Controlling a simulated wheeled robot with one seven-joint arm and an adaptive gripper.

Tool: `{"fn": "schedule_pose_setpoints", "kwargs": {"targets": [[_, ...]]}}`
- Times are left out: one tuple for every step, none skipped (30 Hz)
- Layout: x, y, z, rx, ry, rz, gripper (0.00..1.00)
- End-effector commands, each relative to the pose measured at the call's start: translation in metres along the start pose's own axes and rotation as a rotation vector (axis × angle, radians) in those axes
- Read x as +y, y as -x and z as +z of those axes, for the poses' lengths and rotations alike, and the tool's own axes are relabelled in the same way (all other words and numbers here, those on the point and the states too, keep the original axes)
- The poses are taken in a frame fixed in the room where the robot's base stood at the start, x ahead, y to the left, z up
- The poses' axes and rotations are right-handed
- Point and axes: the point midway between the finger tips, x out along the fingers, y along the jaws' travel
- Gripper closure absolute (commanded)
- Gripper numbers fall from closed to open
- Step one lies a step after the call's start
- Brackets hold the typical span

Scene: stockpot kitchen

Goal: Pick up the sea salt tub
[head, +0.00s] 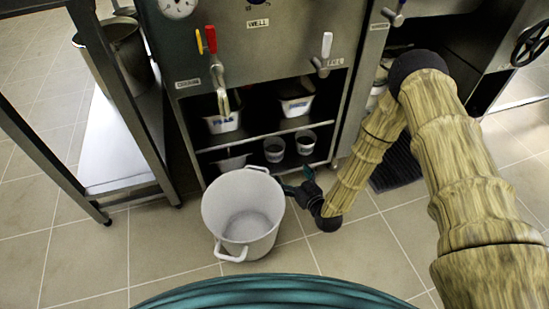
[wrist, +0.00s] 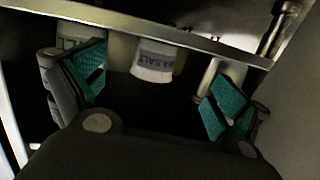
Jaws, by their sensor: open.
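The sea salt tub (wrist: 153,62) is a pale tub with a dark "SALT" label, seen in the wrist view at the top middle, partly cut off by a metal shelf edge. My gripper (wrist: 157,88) is open, with teal pads on both sides. The tub shows between and beyond the fingers, with a gap, and nothing is held. In the head view my gripper (head: 302,190) is beside the white pot, in front of the low shelf. I cannot tell there which small container is the salt tub.
A large white pot (head: 243,212) stands on the floor left of my gripper. The cabinet holds labelled bins (head: 296,103) above and small tubs (head: 274,150) below. Other containers flank the salt tub in the wrist view (wrist: 80,36). A steel table (head: 118,150) stands left.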

Motion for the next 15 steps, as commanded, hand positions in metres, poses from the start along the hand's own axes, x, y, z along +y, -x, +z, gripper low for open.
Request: {"fn": "schedule_pose_setpoints", "kwargs": {"targets": [[0.003, -0.011, -0.006, 0.059, 0.015, -0.002, 0.02], [0.004, -0.015, -0.012, 0.088, 0.023, -0.003, 0.02], [0.006, -0.020, -0.018, 0.121, 0.033, -0.006, 0.02], [0.006, -0.022, -0.021, 0.140, 0.038, -0.006, 0.02], [0.007, -0.025, -0.024, 0.156, 0.042, -0.006, 0.02], [0.008, -0.028, -0.027, 0.171, 0.047, -0.008, 0.02], [0.008, -0.031, -0.028, 0.178, 0.049, -0.008, 0.02], [0.008, -0.034, -0.029, 0.183, 0.050, -0.009, 0.02], [0.008, -0.038, -0.030, 0.187, 0.051, -0.009, 0.02], [0.007, -0.042, -0.031, 0.188, 0.051, -0.009, 0.02], [0.007, -0.047, -0.032, 0.188, 0.051, -0.009, 0.02], [0.007, -0.053, -0.033, 0.187, 0.051, -0.008, 0.02], [0.008, -0.057, -0.033, 0.187, 0.052, -0.008, 0.02], [0.007, -0.061, -0.034, 0.187, 0.052, -0.008, 0.02], [0.007, -0.066, -0.034, 0.185, 0.051, -0.009, 0.02]]}}
